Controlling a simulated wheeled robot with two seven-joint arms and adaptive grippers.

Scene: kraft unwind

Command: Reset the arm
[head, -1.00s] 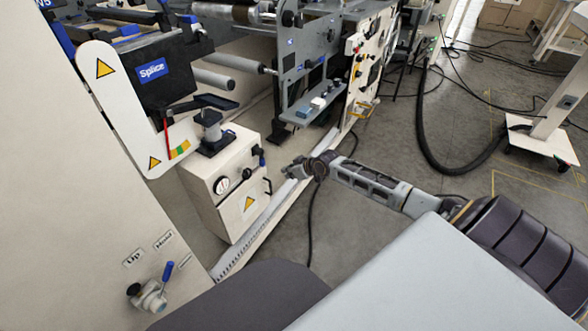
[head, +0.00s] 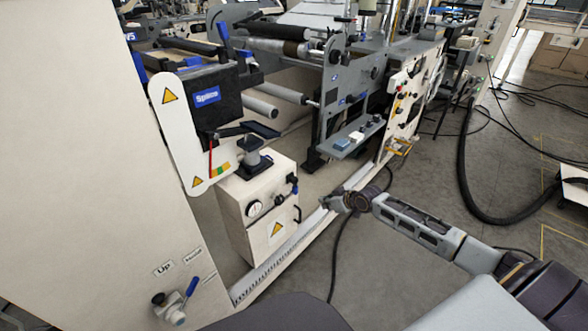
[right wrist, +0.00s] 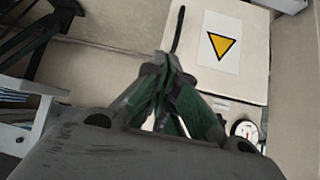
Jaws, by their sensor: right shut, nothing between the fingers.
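My right arm reaches in from the lower right of the head view. Its gripper (head: 328,202) is small there, in front of the white machine box with the gauge (head: 262,222) and over the white toothed rail (head: 290,250). In the right wrist view the gripper (right wrist: 168,62) is shut and empty, its green-sided fingers meeting at the tips. The box with its yellow warning triangle (right wrist: 222,44) shows beyond the fingers; whether they touch it I cannot tell. My left gripper is not in view.
A white panel (head: 75,150) with a blue-handled valve (head: 178,304) stands at the left. The splice unit (head: 208,97) is above the box. A machine frame with rollers (head: 345,110) fills the back. A black hose (head: 470,180) and cables lie on the grey floor at right.

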